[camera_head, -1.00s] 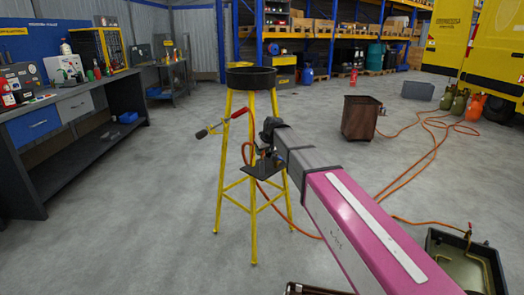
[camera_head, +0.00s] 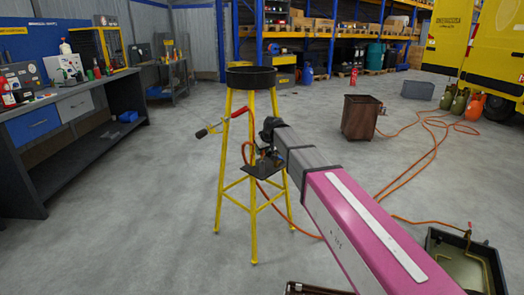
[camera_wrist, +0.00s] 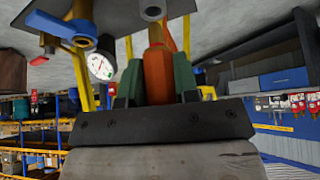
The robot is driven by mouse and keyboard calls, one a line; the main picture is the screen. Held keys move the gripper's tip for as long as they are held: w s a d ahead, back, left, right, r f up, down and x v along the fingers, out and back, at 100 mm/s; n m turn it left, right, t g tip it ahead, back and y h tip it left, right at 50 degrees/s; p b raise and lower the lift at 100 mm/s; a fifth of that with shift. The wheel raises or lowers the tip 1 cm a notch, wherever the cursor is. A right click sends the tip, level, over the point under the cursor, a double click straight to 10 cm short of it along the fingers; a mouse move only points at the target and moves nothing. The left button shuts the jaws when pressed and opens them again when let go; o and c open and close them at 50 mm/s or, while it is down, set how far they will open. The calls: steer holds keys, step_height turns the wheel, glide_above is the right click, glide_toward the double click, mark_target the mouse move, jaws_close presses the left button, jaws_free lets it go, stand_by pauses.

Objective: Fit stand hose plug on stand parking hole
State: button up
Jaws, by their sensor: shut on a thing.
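The yellow stand (camera_head: 252,200) with a black pan (camera_head: 250,78) on top is in the middle of the head view. My gripper (camera_head: 268,132) is at its right side, above a small dark plate (camera_head: 263,169) on the stand. In the wrist view, my gripper (camera_wrist: 157,78) has its greenish fingers shut on the orange hose plug (camera_wrist: 158,72). The plug's brass tip (camera_wrist: 155,32) points at a shiny round part (camera_wrist: 153,9) at the top edge. I cannot tell whether that part is the parking hole or whether the tip is in it.
A gauge (camera_wrist: 100,66) and blue-handled valve (camera_wrist: 62,27) are close beside my gripper. A red-and-black handle (camera_head: 222,122) sticks out left of the stand. An orange hose (camera_head: 290,215) loops below. A workbench (camera_head: 75,130) is at left; a brown bin (camera_head: 360,117) is at right.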

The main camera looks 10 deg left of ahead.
mark_target(262, 157)
steer(key=shift+f, duration=2)
stand_by(1.0)
steer(key=o, duration=1)
steer(key=v, duration=1)
steer(key=s+d+f+m+g+h, duration=0.1)
steer(key=s+d+f+m, duration=0.15)
steer(key=d+f, duration=0.65)
steer(key=s+d+f+m+g+h, duration=0.15)
steer(key=s+d+f, duration=0.35)
steer(key=d, duration=0.8)
steer(key=s+d+f+m, duration=0.1)
steer(key=s+d+f, duration=0.3)
steer(key=d, duration=0.2)
steer(key=s+d+f+m+g+h, duration=0.1)
steer(key=s+d+f+m, duration=0.1)
steer(key=s+d+f, duration=0.2)
steer(key=s+d+f+m+g+h, duration=0.1)
steer(key=s+d+f, duration=0.3)
steer(key=d, duration=0.4)
steer(key=shift+s+d+m, duration=0.35)
steer(key=shift+s+m, duration=0.15)
steer(key=shift+s, duration=0.35)
